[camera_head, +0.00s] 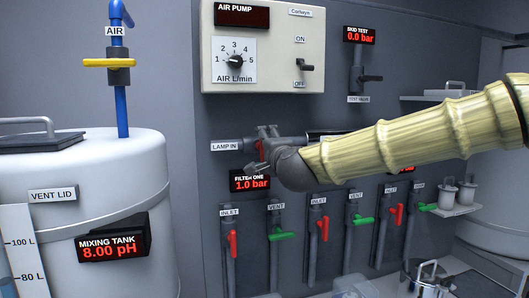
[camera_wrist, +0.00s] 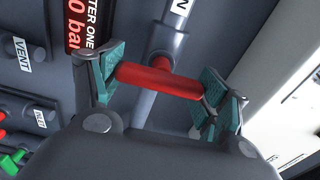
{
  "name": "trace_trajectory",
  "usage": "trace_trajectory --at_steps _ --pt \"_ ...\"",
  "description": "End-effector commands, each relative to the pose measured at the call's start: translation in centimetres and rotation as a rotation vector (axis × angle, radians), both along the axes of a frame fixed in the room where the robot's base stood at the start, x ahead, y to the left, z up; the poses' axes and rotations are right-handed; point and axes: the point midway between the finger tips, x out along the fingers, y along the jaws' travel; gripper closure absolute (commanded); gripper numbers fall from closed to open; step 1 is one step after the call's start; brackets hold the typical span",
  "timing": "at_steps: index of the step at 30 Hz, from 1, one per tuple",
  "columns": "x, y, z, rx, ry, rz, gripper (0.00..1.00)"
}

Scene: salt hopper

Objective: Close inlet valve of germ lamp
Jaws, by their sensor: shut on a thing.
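The lamp inlet valve has a red handle (camera_head: 261,150) on a grey horizontal pipe beside the LAMP IN label (camera_head: 224,146). In the wrist view the red bar handle (camera_wrist: 155,80) lies across the grey pipe (camera_wrist: 167,42). My gripper (camera_head: 268,138) is at this valve in the head view and covers part of it. In the wrist view my gripper (camera_wrist: 166,80) is shut on the handle, with one teal pad at each end of the bar. The lamp itself is not recognisable in either view.
Below are several vertical pipes with red INLET handles (camera_head: 232,243) and green VENT handles (camera_head: 282,235). The FILTER ONE display (camera_head: 250,182) reads 1.0 bar. The air pump panel (camera_head: 262,45) is above, and the mixing tank (camera_head: 130,180) stands at left.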

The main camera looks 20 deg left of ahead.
Motion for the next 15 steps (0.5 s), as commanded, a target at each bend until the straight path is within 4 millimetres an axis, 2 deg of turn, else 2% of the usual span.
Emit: trace_trajectory --at_steps 13,14,15 --pt "0.05 -0.07 -0.01 0.008 0.006 -0.001 0.49" --pt "0.05 -0.07 -0.01 0.008 0.006 -0.001 0.23" --pt "0.05 -0.07 -0.01 0.008 0.006 -0.001 0.16"
